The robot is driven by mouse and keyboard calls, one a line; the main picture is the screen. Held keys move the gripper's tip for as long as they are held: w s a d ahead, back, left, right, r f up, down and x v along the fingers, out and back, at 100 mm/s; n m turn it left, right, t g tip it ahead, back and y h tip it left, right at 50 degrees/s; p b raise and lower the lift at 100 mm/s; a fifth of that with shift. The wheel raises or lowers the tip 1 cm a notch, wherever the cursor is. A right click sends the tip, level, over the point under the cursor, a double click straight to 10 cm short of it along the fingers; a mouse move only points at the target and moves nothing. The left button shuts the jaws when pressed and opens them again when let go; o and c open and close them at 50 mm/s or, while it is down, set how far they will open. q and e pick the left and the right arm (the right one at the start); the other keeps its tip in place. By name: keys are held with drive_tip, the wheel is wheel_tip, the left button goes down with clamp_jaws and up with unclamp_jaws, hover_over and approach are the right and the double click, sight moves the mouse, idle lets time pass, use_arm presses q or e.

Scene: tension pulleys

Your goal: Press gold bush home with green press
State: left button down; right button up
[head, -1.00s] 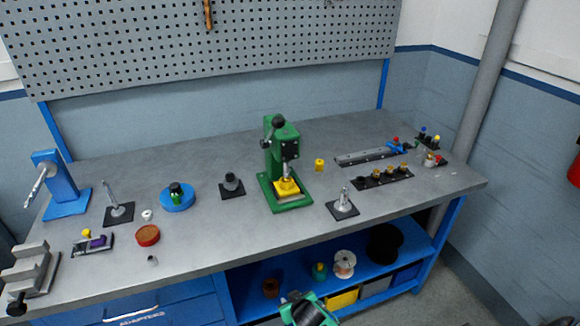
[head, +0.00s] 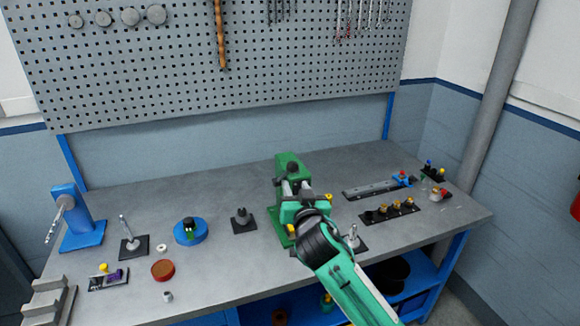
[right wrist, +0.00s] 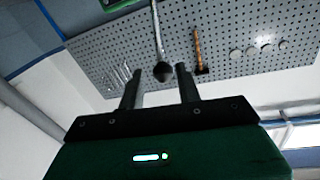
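The green press (head: 288,163) stands mid-bench, its front largely hidden by my right arm. My right gripper (head: 296,188) is in front of the press's upper part. In the right wrist view its two fingers (right wrist: 159,70) are open, with a dark ball knob on a metal rod (right wrist: 157,30) showing between them; gaps show on both sides, and contact cannot be told. A bit of yellow (head: 291,229) shows at the press base beside my arm; no gold bush can be made out there. My left gripper is not in view.
A small yellow piece (head: 328,197) stands right of the press. A black strip (head: 372,216) carries several gold-topped parts. A grey rail (head: 370,190) lies behind it. A blue round stand (head: 190,234) is left.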

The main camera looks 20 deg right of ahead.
sight(289, 171)
drive_tip(key=w+p, duration=0.1)
drive_tip(key=w, duration=0.2)
drive_tip(key=w+p, duration=0.1)
drive_tip(key=w, duration=0.2)
drive_tip(key=w+d+p, duration=0.1)
drive_tip(key=w, duration=0.2)
drive_tip(key=shift+w, duration=0.15)
clamp_jaws()
drive_tip(key=shift+f, duration=0.1)
